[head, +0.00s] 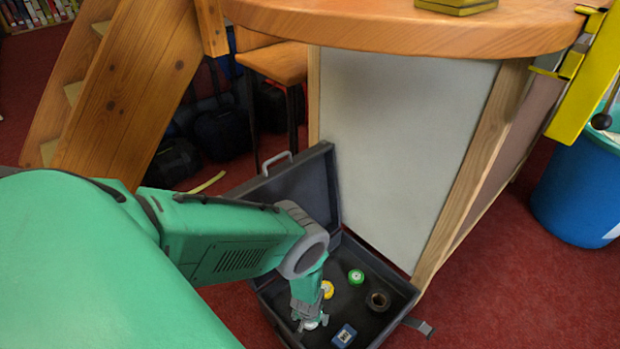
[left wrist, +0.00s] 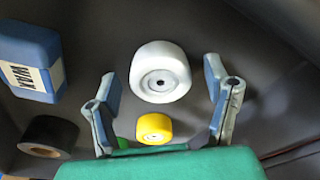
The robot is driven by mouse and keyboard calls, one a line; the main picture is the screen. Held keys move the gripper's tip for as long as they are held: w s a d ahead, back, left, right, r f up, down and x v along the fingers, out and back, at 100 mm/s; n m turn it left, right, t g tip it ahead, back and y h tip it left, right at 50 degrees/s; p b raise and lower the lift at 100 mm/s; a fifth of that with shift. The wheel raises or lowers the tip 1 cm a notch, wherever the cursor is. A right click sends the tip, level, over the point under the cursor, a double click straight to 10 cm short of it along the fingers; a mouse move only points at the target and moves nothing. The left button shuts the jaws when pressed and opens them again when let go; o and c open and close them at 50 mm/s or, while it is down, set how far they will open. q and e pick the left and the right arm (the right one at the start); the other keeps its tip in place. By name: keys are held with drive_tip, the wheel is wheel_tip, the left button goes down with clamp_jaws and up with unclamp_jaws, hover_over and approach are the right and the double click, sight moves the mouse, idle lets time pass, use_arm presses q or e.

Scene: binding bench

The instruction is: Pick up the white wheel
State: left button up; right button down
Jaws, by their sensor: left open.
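The white wheel (left wrist: 160,58) lies in the open dark case (head: 386,262), near the middle of the left wrist view, with its small dark hub showing. In the head view it is mostly hidden by my left gripper (head: 310,322), which reaches down into the case. In the left wrist view my left gripper (left wrist: 162,82) is open, with one finger on each side of the white wheel and a gap to both. Nothing is held. My right gripper is not in view.
The case also holds a yellow wheel (head: 328,289), a green wheel (head: 356,276), a dark roll (head: 377,300) and a blue box (head: 344,335). The raised lid (head: 300,190) stands behind. A wooden bench (head: 400,32) rises beyond, with a blue bin (head: 580,195) at right.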

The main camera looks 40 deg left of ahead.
use_arm(q)
drive_tip(key=shift+f, duration=0.1)
drive_tip(key=c, duration=1.2)
drive_tip(key=shift+c, duration=0.2)
